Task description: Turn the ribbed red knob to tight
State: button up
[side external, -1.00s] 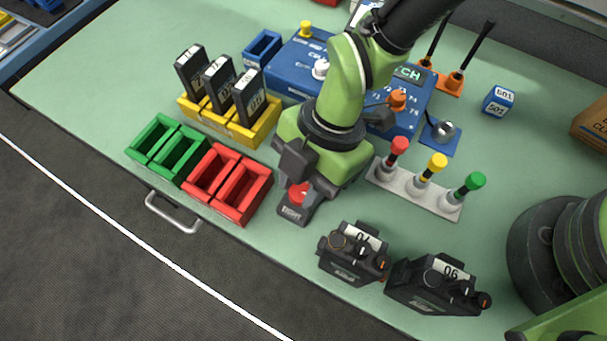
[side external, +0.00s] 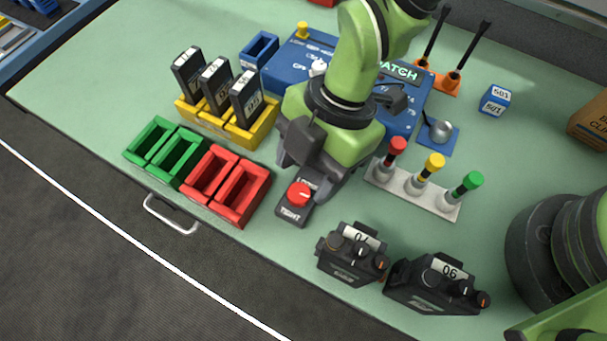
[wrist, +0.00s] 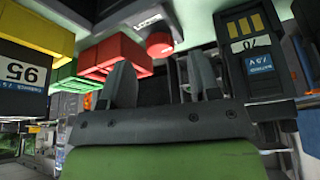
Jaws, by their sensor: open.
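The red knob (side external: 299,194) sits on a small dark block (side external: 284,218). The block's front label reads "TIGHT"; a second label behind the knob is partly covered. A pale mark shows on the knob, but its exact pointing is too small to tell. My gripper (side external: 300,168) is just behind and above the knob, apart from it as far as I can tell. In the wrist view my gripper (wrist: 160,78) has its two fingers spread with nothing between them, and the red knob (wrist: 160,44) shows beyond the gap.
Red bins (side external: 225,207) and green bins (side external: 148,160) stand left of the block. Two black radios (side external: 350,268) (side external: 432,290) stand to the front right. A grey rack (side external: 385,183) with red, yellow and green knobs is at the right. A blue console (side external: 290,72) lies behind.

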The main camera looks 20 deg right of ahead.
jog(key=v, duration=0.7)
jog(key=w+d+f+n+t+h, duration=0.1)
jog(key=w+d+n+t+h, duration=0.15)
jog(key=w+n, duration=0.2)
jog(key=n+y, duration=0.3)
jog(key=n, duration=2.4)
send_near(301, 192)
jog(key=shift+g, duration=0.45)
jog(key=x, duration=0.8)
jog(key=shift+w+a+f, duration=0.2)
jog(key=shift+w+f, duration=0.15)
jog(key=shift+c, duration=0.3)
